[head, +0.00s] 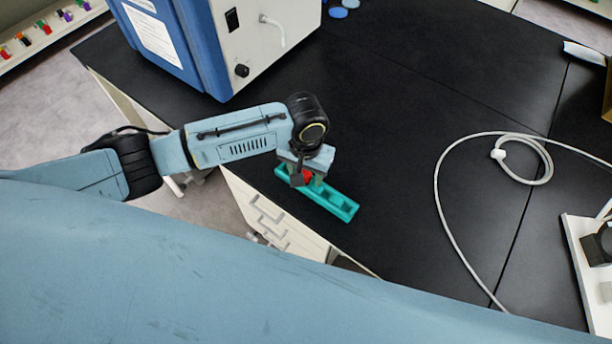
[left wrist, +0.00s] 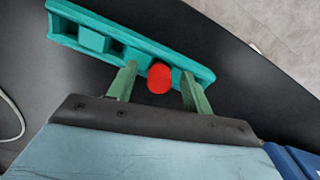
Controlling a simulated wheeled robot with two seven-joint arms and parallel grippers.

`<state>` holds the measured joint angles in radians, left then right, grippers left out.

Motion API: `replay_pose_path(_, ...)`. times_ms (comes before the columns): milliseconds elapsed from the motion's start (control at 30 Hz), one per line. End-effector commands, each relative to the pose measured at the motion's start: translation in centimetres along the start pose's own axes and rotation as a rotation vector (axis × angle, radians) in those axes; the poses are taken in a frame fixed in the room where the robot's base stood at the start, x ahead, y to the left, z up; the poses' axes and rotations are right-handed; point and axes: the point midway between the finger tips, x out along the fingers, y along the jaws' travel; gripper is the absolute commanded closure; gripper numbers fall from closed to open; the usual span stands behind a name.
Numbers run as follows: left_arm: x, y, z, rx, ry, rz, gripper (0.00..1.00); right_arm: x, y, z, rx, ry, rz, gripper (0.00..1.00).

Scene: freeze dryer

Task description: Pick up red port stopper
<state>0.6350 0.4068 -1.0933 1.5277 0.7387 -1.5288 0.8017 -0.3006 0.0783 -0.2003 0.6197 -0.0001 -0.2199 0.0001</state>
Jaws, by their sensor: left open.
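The red port stopper (head: 307,175) sits in the teal rack (head: 343,207) on the black bench. It also shows in the left wrist view (left wrist: 159,78), standing at the near side of the rack (left wrist: 190,66). My left gripper (head: 308,182) is over the rack, pointing down. In the left wrist view its two green fingers (left wrist: 158,88) are open, one on each side of the stopper, with gaps visible between them and it. In the head view the gripper partly hides the stopper. My right gripper does not show.
A blue and white machine (head: 250,45) stands behind my left arm. A white hose (head: 440,190) lies looped on the right of the bench (head: 400,110). White equipment (head: 590,255) stands at the right edge. The bench edge runs close by the rack.

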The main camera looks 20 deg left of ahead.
Motion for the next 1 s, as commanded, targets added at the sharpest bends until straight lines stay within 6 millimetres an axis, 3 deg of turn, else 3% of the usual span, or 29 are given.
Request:
replay_pose_path(233,0.1,0.0,0.0,0.000,0.001,0.000,0.51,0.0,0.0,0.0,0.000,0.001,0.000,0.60)
replay_pose_path(600,0.1,0.0,0.0,0.000,0.000,0.000,1.00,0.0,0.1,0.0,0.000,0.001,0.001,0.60)
replay_pose_path(867,0.1,0.0,0.0,0.000,0.001,0.000,1.00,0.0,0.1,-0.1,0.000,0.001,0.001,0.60)
replay_pose_path(1000,-0.9,0.0,0.0,0.001,0.001,0.001,1.00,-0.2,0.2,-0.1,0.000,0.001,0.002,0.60)
